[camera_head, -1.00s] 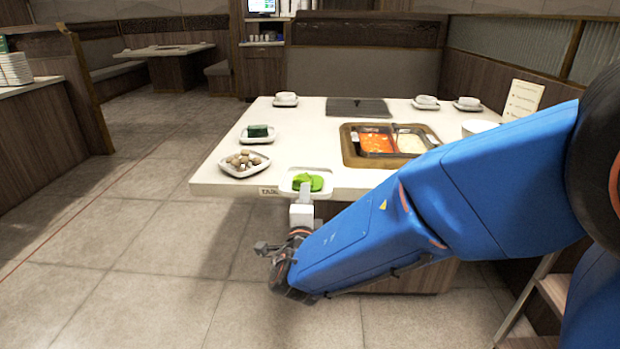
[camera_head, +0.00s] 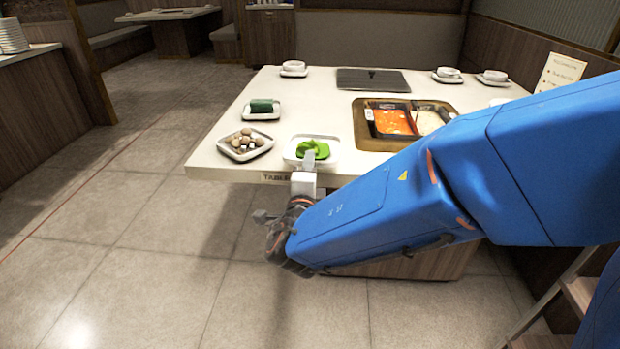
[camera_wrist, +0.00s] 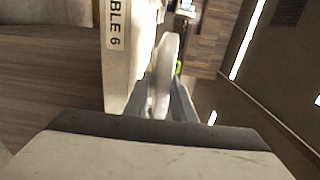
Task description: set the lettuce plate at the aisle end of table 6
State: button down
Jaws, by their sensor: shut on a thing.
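The lettuce plate is a white square plate (camera_head: 327,162) with green leaves (camera_head: 313,148), at the near edge of the pale table (camera_head: 220,160). My gripper (camera_head: 309,163) is shut on the plate's near rim, reaching from in front of the table. In the wrist view the plate (camera_wrist: 165,70) shows edge-on between my fingers (camera_wrist: 165,98), beside the table side with the label "BLE 6" (camera_wrist: 116,25). The plate appears over or at the table's edge; I cannot tell whether it touches the top. The leaves are mostly hidden in the wrist view.
A plate of mushrooms (camera_head: 245,145) is just left of the lettuce plate, with a dark green item on a plate (camera_head: 262,107) behind it. A two-part hot pot (camera_head: 365,138) is to the right. Cups (camera_head: 294,68) stand at the back. The floor at left is clear.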

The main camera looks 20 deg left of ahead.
jog(key=shift+f, duration=1.9)
jog(key=shift+f, duration=0.1)
jog(key=c, duration=1.5)
grip_release()
jog(key=v, duration=1.2)
jog(key=shift+d, duration=0.1)
